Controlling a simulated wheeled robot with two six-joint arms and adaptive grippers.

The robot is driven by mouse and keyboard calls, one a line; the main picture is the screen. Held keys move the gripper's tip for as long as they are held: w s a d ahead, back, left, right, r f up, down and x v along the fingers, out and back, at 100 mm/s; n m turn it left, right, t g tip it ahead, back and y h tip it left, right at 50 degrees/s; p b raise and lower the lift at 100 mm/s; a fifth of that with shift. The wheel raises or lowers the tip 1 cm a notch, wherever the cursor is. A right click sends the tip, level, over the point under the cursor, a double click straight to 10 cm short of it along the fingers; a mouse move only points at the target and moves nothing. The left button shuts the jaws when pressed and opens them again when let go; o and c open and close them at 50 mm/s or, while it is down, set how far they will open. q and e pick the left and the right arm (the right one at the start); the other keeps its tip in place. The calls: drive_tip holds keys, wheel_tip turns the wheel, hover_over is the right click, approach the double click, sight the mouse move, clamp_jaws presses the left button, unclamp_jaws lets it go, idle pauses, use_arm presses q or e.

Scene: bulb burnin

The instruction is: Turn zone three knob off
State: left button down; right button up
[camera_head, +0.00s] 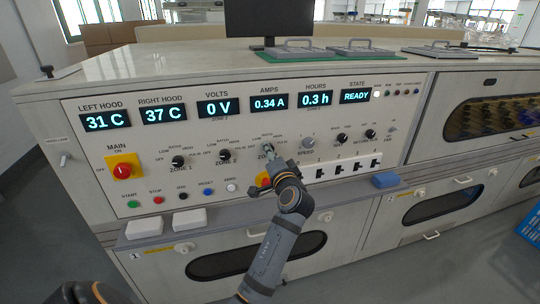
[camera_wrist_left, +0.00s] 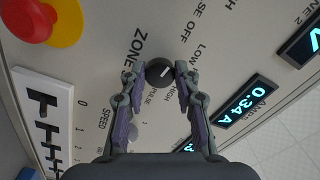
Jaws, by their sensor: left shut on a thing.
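The zone three knob (camera_wrist_left: 157,75) is a small dark round knob with a short pale mark on its face. In the left wrist view it sits between the two fingertips of my left gripper (camera_wrist_left: 155,80), which is shut on it. The exact setting of its mark is unclear. In the head view my left gripper (camera_head: 270,154) reaches up to the panel (camera_head: 88,140) at that knob, below the amps display, and largely covers it. My right gripper is not in view.
The zone one knob (camera_head: 178,161) and zone two knob (camera_head: 224,155) are to the left. A red-and-yellow button (camera_head: 264,179) is close below my gripper.

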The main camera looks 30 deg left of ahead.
sight(268, 125)
use_arm(q)
drive_tip(key=c, duration=1)
unclamp_jaws()
drive_tip(key=shift+o, duration=1.3)
drive_tip(key=r, duration=0.5)
drive_tip(key=w+r, duration=0.1)
drive_tip(key=r, duration=0.1)
drive_tip(key=shift+w+a+r, duration=0.1)
drive_tip(key=shift+a+r, duration=0.1)
drive_tip(key=shift+a, duration=0.2)
drive_tip(key=r, duration=0.1)
drive_tip(key=s+r, duration=0.1)
drive_tip(key=d+r, duration=0.1)
drive_tip(key=shift+s+r, duration=0.15)
drive_tip(key=shift+s, duration=0.25)
drive_tip(key=shift+c, duration=1.2)
drive_tip(key=shift+w+a+f, duration=0.2)
drive_tip(key=shift+w+f, duration=0.2)
drive_tip(key=shift+w, duration=0.05)
drive_tip(key=shift+s+d+r, duration=0.1)
drive_tip(key=shift+s, duration=0.1)
